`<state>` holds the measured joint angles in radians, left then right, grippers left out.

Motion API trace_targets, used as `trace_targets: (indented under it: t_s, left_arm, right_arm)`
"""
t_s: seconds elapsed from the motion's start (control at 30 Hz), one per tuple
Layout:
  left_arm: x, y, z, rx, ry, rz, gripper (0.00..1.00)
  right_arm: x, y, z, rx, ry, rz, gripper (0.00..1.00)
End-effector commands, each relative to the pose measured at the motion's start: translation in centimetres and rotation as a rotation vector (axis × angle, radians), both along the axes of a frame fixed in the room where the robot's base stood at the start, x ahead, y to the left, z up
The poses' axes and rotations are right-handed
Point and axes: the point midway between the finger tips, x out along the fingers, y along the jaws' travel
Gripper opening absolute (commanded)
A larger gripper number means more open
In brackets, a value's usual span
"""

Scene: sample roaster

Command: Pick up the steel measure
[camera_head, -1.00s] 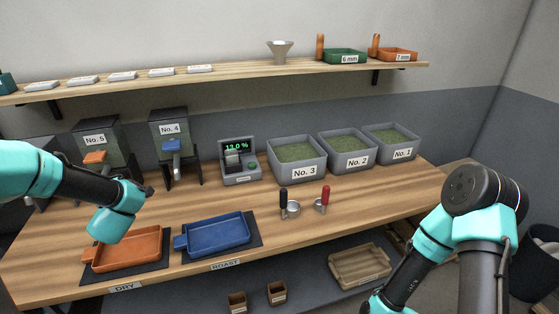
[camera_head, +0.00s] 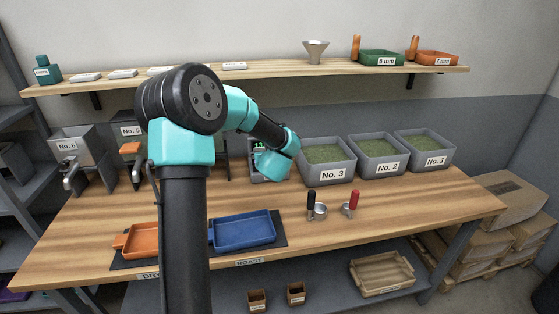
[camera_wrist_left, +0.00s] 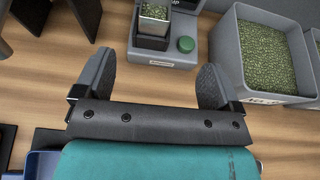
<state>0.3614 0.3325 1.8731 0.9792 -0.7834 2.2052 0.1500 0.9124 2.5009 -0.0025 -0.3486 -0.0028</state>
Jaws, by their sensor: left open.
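A small steel cup (camera_wrist_left: 154,13) filled with green beans sits in the grey meter (camera_wrist_left: 167,55) with a green button, at the top of the left wrist view. Two round metal scoops also lie on the bench in the head view, one with a black handle (camera_head: 311,200) and one with a red handle (camera_head: 354,199). My left gripper (camera_wrist_left: 155,82) is open and empty, its fingers pointing toward the meter, with bare bench between them. In the head view my left wrist partly covers the meter (camera_head: 257,146) and hides the fingertips. My right gripper is out of view.
Grey bins No. 3 (camera_head: 333,174), No. 2 (camera_head: 382,168) and No. 1 (camera_head: 430,161) stand right of the meter. The blue tray (camera_head: 244,231) and orange tray (camera_head: 142,240) lie at the front left. Bench to the right of the scoops is clear.

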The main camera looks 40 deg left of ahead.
Motion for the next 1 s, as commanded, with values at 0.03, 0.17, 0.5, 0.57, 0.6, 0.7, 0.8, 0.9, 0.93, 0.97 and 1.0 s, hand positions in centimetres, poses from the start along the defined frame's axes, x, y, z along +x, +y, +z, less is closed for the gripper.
trace_targets:
  t_s: [0.03, 0.17, 0.5, 0.57, 0.6, 0.7, 0.8, 0.9, 0.93, 0.97, 1.0]
  left_arm:
    - [0.0, 0.0, 0.0, 0.001, 0.001, 0.000, 0.89]
    - [0.0, 0.0, 0.0, 0.001, 0.002, -0.002, 0.89]
    - [1.6, 2.2, -1.3, 0.001, 0.005, -0.001, 0.89]
    - [2.2, 2.9, -1.7, 0.002, 0.004, -0.002, 0.89]
    - [2.5, 3.5, -1.9, 0.002, 0.004, -0.002, 0.89]
    - [3.5, 4.8, -2.6, 0.003, 0.004, -0.002, 0.89]
    - [4.4, 6.0, -3.2, 0.003, 0.004, -0.001, 0.89]
    - [5.3, 7.3, -3.9, 0.003, 0.004, -0.002, 0.89]
    - [5.6, 7.6, -4.1, 0.003, 0.004, -0.002, 0.89]
    - [5.8, 7.9, -4.2, 0.003, 0.004, -0.002, 0.89]
    - [6.1, 8.3, -4.4, 0.002, 0.005, -0.002, 0.89]
  right_arm:
    - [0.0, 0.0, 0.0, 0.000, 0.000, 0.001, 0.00]
    - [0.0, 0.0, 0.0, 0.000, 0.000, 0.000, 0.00]
    - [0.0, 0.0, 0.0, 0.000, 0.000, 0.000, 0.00]
    - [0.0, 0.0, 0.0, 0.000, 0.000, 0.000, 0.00]
    - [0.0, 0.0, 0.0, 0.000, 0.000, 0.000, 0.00]
    - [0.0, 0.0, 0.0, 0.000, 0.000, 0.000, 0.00]
    - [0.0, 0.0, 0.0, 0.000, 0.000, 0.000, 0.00]
    - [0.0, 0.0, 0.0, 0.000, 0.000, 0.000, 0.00]
    - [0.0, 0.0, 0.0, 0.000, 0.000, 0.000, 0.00]
    - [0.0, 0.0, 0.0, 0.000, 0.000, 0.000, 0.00]
    - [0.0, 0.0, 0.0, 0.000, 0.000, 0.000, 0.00]
